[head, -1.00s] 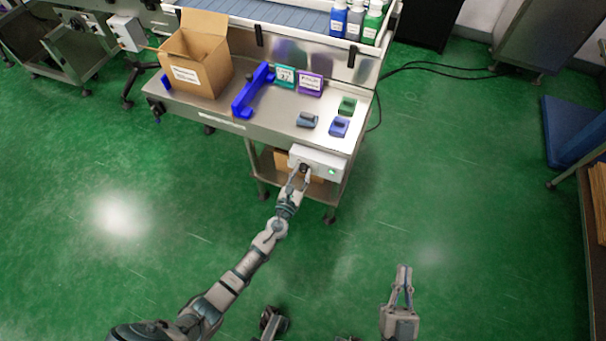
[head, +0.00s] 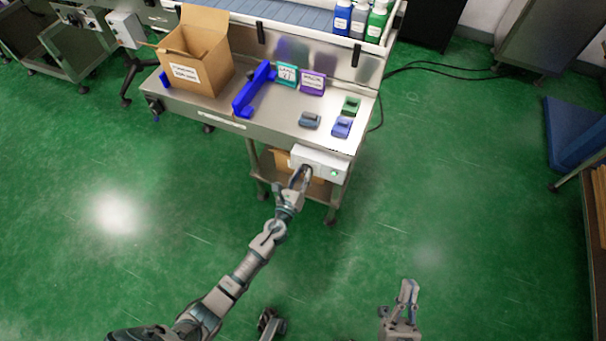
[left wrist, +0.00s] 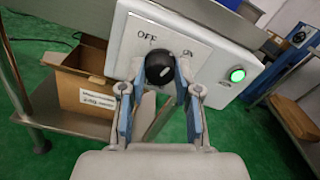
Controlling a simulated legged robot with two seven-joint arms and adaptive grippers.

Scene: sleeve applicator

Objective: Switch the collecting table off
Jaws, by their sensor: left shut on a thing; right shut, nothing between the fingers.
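The collecting table (head: 265,125) is a steel bench in the upper middle of the head view. A white switch box (head: 332,172) hangs at its front right edge. In the left wrist view the box's panel (left wrist: 207,75) has a black rotary knob (left wrist: 160,68) between the words OFF, on the left, and ON, on the right. A green lamp (left wrist: 237,75) is lit on the box. My left gripper (head: 301,178) is at the box, its fingers shut on the knob; they look rotated. My right gripper (head: 408,292) is shut and empty over the floor at lower right.
An open cardboard box (head: 197,62), a blue bracket (head: 254,90), and several small coloured blocks and signs stand on the table. Bottles (head: 358,20) stand behind. Another cardboard box (left wrist: 85,90) sits on the lower shelf.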

